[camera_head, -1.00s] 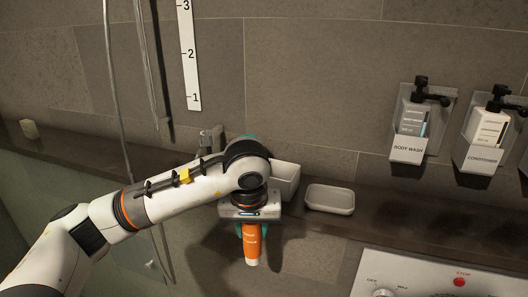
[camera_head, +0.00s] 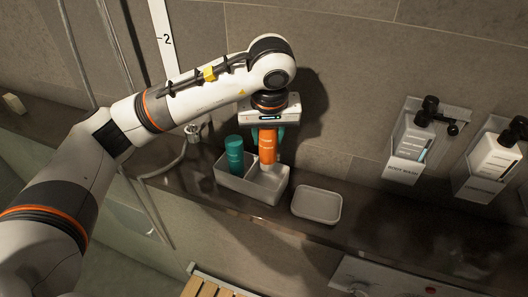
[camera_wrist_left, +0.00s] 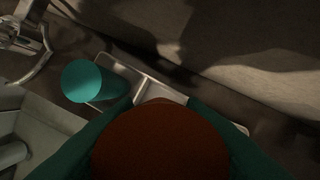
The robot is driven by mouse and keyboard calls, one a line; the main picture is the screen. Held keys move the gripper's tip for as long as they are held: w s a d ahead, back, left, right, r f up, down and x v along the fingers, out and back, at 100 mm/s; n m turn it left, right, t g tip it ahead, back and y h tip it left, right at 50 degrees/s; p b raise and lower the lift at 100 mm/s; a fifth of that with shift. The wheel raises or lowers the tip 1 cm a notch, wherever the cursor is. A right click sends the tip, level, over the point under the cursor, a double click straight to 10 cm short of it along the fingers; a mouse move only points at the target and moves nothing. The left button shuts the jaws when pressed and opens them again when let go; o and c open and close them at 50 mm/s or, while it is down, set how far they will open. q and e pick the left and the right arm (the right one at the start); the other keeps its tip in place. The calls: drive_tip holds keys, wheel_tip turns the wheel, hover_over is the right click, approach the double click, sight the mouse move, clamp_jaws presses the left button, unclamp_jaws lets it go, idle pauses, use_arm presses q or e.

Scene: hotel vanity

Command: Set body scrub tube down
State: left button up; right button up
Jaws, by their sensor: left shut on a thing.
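The orange body scrub tube (camera_head: 267,145) hangs upright in my left gripper (camera_head: 267,132), which is shut on it. The tube is over the right compartment of a grey divided caddy (camera_head: 252,187) on the ledge. Its lower end appears at the compartment's opening; whether it touches the floor inside I cannot tell. A teal bottle (camera_head: 234,154) stands in the left compartment. In the left wrist view the tube (camera_wrist_left: 160,145) fills the lower middle between the teal fingers, with the teal bottle (camera_wrist_left: 92,81) to its left. My right gripper is not in view.
A grey soap dish (camera_head: 317,205) sits on the ledge right of the caddy. Body wash (camera_head: 411,138) and conditioner (camera_head: 495,158) dispensers hang on the wall at right. A hose (camera_head: 165,168) runs left of the caddy. The dark ledge (camera_head: 395,222) is clear further right.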

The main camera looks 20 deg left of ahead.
sight(266, 160)
use_arm(q)
drive_tip(key=shift+s+a+f+p, duration=0.1)
drive_tip(key=shift+s+f+p, duration=0.25)
drive_tip(key=shift+s+f, duration=0.5)
drive_tip(key=x, duration=0.1)
drive_tip(key=p+x, duration=0.1)
drive_tip(key=x, duration=0.3)
drive_tip(key=shift+w+d+p, duration=0.1)
drive_tip(key=shift+d+p, duration=0.2)
drive_tip(key=shift+p, duration=0.1)
drive_tip(key=shift+f, duration=0.25)
drive_tip(key=shift+s, duration=0.25)
drive_tip(key=shift+w+f+b, duration=0.1)
drive_tip(key=shift+f+b, duration=0.05)
drive_tip(key=shift+b, duration=0.15)
drive_tip(key=o, duration=0.6)
drive_tip(key=shift+f, duration=0.1)
drive_tip(key=o, duration=0.4)
drive_tip(key=shift+o, duration=0.2)
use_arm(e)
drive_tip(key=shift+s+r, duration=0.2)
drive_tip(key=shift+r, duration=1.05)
